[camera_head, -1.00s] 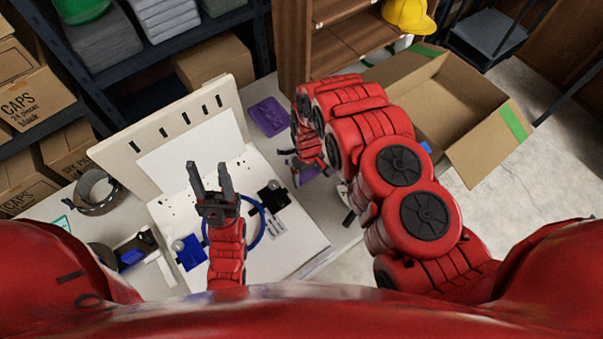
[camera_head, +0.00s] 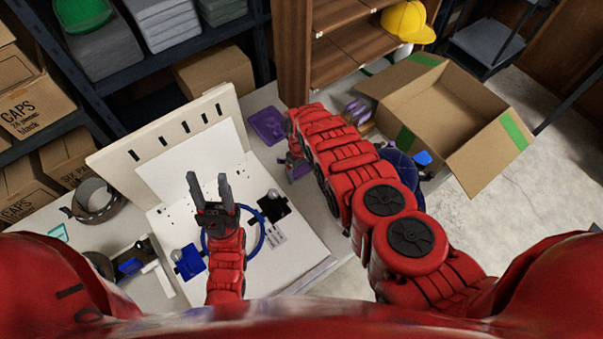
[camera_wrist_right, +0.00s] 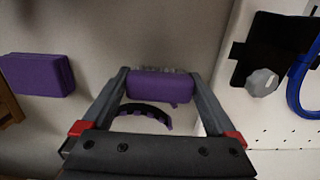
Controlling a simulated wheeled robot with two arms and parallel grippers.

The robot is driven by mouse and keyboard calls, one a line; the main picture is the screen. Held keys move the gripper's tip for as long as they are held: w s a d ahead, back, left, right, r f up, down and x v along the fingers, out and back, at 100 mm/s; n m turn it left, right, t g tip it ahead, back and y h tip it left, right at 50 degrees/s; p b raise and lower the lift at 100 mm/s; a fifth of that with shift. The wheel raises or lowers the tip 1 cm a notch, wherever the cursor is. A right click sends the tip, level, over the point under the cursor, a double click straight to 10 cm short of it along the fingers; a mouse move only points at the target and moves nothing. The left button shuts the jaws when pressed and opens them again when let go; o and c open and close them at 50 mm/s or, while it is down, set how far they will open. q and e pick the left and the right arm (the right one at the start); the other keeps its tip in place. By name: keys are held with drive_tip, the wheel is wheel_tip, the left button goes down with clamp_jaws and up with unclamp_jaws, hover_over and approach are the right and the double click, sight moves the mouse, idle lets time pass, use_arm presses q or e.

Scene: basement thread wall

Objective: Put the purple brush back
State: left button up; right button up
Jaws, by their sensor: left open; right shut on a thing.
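The purple brush (camera_wrist_right: 160,85) is between the fingers of my right gripper (camera_wrist_right: 160,78) in the right wrist view, its purple block side showing. In the head view my right gripper (camera_head: 295,160) hangs over the table's right part, mostly hidden by my own arm. A flat purple piece (camera_head: 268,124) lies on the table just beyond it; a purple block, probably this piece, shows at the left of the wrist view (camera_wrist_right: 38,76). A dark curved strip with purple edges (camera_wrist_right: 142,112) shows below the brush. My left gripper (camera_head: 208,188) is open and empty over the white board.
The white board (camera_head: 300,235) carries a blue ring (camera_head: 262,238) and a blue block (camera_head: 188,262). An open cardboard box (camera_head: 480,140) stands at the right. A wooden shelf (camera_head: 340,55) rises behind the table.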

sight(301, 169)
drive_tip(key=shift+f+b, duration=0.55)
drive_tip(key=shift+f, duration=0.4)
drive_tip(key=shift+s+f, duration=0.1)
drive_tip(key=shift+s, duration=0.15)
drive_tip(key=o, duration=1.5)
drive_tip(key=shift+o, duration=0.2)
drive_tip(key=shift+w+f, duration=0.1)
drive_tip(key=shift+w, duration=0.15)
drive_tip(key=shift+r+p, duration=1.1)
drive_tip(key=shift+r, duration=0.7)
drive_tip(key=shift+w+r, duration=0.15)
drive_tip(key=shift+r, duration=0.15)
drive_tip(key=shift+r+b, duration=1.1)
drive_tip(key=shift+r, duration=2.95)
